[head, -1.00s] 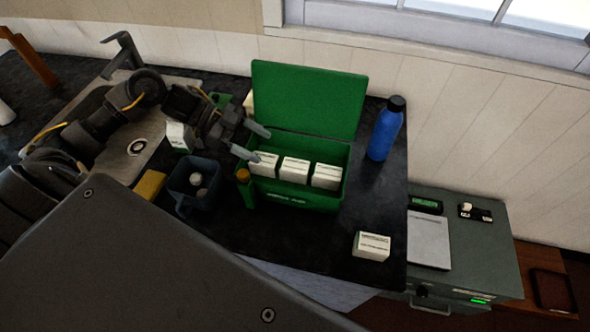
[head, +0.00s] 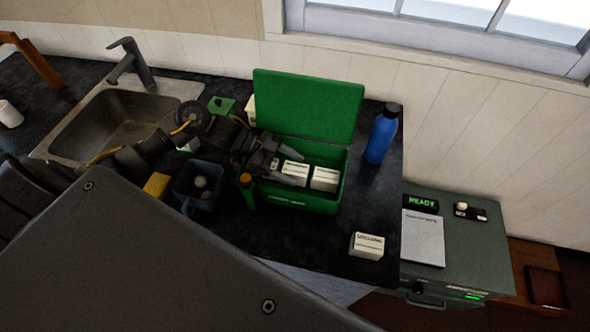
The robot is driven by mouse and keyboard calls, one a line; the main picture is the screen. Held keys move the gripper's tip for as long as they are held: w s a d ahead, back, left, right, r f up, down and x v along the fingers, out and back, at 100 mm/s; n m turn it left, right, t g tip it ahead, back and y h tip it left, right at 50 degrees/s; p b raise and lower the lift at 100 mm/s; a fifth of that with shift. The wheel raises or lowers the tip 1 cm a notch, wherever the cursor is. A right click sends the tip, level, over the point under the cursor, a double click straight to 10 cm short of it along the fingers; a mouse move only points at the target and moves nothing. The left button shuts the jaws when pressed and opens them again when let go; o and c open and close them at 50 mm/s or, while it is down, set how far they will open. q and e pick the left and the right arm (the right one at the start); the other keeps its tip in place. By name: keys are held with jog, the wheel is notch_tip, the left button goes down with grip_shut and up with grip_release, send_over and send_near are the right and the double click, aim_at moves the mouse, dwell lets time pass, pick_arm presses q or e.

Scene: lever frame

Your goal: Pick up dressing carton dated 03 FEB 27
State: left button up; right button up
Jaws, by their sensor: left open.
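The open green box (head: 300,202) stands on the dark counter with its lid raised at the back. Two white cartons show inside it, a middle one (head: 296,170) and a right one (head: 325,178). The left carton place is covered by my left gripper (head: 284,168), which is open and reaches into the left part of the box. I cannot tell whether its fingers touch a carton. Another white carton (head: 367,245) lies on the counter at the front right. The dates are too small to read. My right gripper is out of view.
A blue bottle (head: 381,135) stands right of the box. A dark blue caddy (head: 198,187), a yellow block (head: 156,186) and a small green bottle (head: 247,190) are left of it. A grey cabinet (head: 465,250) with a READY display (head: 421,202) is at right.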

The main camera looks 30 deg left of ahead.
aim_at(289, 168)
pick_arm(q)
jog(key=c, duration=1)
jog(key=shift+c, duration=0.2)
jog(key=shift+a+r+b, duration=0.1)
jog(key=shift+r+b, duration=0.3)
jog(key=shift+r, duration=0.1)
notch_tip(289, 168, up, 2)
jog(key=shift+s+r+b, duration=0.15)
jog(key=shift+b, duration=0.25)
jog(key=s+d+r+p, duration=0.2)
jog(key=s+r, duration=0.3)
jog(key=s, duration=0.1)
jog(key=s+d+r+p, duration=0.2)
jog(key=s+r+p, duration=0.1)
jog(key=s, duration=0.4)
jog(key=shift+r, duration=0.85)
